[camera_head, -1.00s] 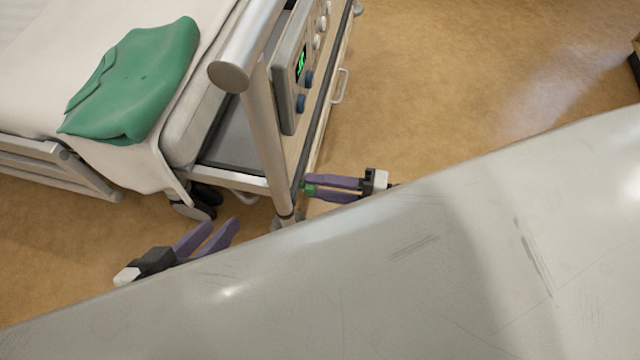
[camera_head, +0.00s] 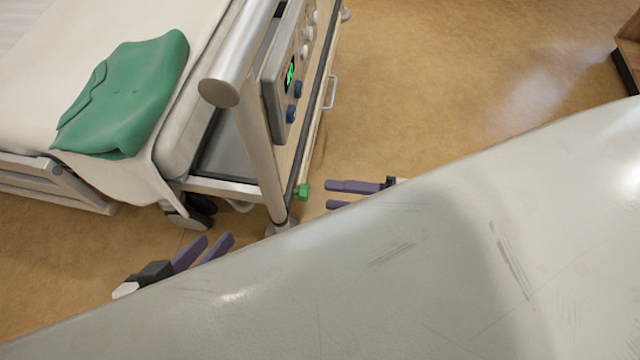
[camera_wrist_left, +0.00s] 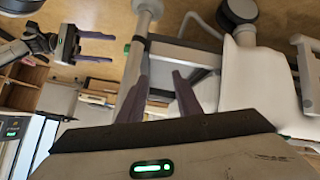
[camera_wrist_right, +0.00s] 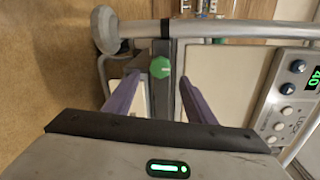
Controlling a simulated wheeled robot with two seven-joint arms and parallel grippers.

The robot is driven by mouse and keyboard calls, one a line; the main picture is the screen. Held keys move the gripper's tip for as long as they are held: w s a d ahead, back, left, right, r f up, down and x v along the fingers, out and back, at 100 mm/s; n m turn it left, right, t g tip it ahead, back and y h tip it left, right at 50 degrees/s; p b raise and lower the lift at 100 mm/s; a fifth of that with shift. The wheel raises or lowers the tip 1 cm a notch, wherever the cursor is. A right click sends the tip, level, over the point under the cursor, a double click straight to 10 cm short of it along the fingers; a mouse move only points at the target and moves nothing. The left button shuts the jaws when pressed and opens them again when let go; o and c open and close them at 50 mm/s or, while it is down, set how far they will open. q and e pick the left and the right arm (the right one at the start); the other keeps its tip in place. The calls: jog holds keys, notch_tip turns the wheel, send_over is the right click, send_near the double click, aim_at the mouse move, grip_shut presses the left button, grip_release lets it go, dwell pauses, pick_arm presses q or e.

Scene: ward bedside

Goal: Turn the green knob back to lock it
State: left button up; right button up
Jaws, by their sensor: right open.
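The green knob (camera_head: 302,192) sits on the side of the bed's end frame, low beside the metal post. It also shows in the right wrist view (camera_wrist_right: 160,67), facing the camera with a pale line on its face. My right gripper (camera_head: 326,195) is open, just right of the knob and apart from it. In the right wrist view its two purple fingers (camera_wrist_right: 155,98) stand to either side below the knob, with nothing between them. My left gripper (camera_head: 220,240) is open and empty, low at the left near the bed's wheel; its fingers also show in the left wrist view (camera_wrist_left: 160,80).
A control panel (camera_head: 284,85) with a green display and several knobs is on the bed's end board. A green cloth (camera_head: 125,95) lies on the bed. The metal post (camera_head: 262,160) stands left of the knob. Open floor (camera_head: 430,90) lies to the right.

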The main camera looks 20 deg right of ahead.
pick_arm(q)
jog(key=shift+a+f, duration=0.2)
jog(key=shift+f, duration=0.2)
pick_arm(e)
jog(key=shift+v, duration=2.15)
pick_arm(q)
jog(key=shift+r, duration=0.1)
